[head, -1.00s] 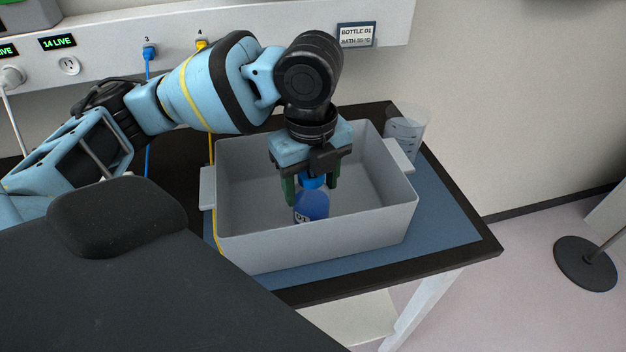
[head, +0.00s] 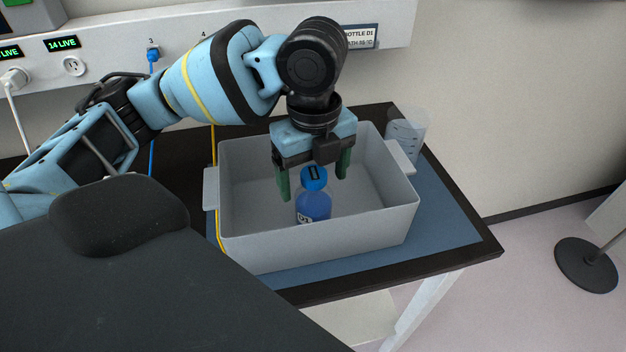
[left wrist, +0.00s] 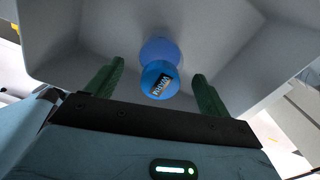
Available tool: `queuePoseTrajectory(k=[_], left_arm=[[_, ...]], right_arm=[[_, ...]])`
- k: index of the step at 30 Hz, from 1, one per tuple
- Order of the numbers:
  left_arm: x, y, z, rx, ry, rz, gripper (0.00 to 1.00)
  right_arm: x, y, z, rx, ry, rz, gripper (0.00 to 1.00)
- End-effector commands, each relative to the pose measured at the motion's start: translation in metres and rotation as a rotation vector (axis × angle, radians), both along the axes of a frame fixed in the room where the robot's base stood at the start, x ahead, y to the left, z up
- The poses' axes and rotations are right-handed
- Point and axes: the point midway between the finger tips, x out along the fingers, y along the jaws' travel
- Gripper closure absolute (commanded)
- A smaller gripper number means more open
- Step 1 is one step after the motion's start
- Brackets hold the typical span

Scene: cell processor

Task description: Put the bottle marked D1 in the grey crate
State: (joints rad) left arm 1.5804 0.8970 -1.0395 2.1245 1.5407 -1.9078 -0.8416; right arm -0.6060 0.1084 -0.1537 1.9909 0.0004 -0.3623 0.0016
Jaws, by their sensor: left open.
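The bottle marked D1 (head: 314,205) is blue with a blue cap and stands upright inside the grey crate (head: 320,246), its lower part hidden by the crate's front wall. My left gripper (head: 314,189) is open above the bottle, its green fingers on either side of the cap and apart from it. In the left wrist view the bottle cap (left wrist: 160,80) shows between the two open fingers (left wrist: 156,85), with the crate's inner walls around it. My right gripper is not in view.
The crate stands on a blue mat (head: 448,222) on a dark table. A clear beaker (head: 408,132) stands behind the crate's right end. A wall panel with sockets and a blue cable (head: 152,110) runs behind. A yellow cable passes along the crate's left side.

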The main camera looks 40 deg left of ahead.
Motion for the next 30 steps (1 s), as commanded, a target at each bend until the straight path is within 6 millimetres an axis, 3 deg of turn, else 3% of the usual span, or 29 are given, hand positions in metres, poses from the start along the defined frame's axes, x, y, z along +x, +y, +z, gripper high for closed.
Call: queuePoseTrajectory(k=[1, 6, 14, 19, 30], left_arm=[[0.000, 0.000, 0.015, -0.001, -0.009, 0.000, 0.19], [0.000, 0.000, 0.051, -0.001, -0.009, -0.001, 0.19], [0.000, 0.000, 0.093, 0.001, -0.008, 0.001, 0.19], [0.000, 0.000, 0.102, 0.000, -0.002, 0.001, 0.19], [0.000, 0.000, 0.102, 0.000, 0.001, 0.000, 0.19]], right_arm=[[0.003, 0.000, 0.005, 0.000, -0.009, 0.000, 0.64], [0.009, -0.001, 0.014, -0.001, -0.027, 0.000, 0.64], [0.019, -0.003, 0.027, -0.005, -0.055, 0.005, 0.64], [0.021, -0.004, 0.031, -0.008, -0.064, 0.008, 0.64], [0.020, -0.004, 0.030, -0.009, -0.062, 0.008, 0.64]])
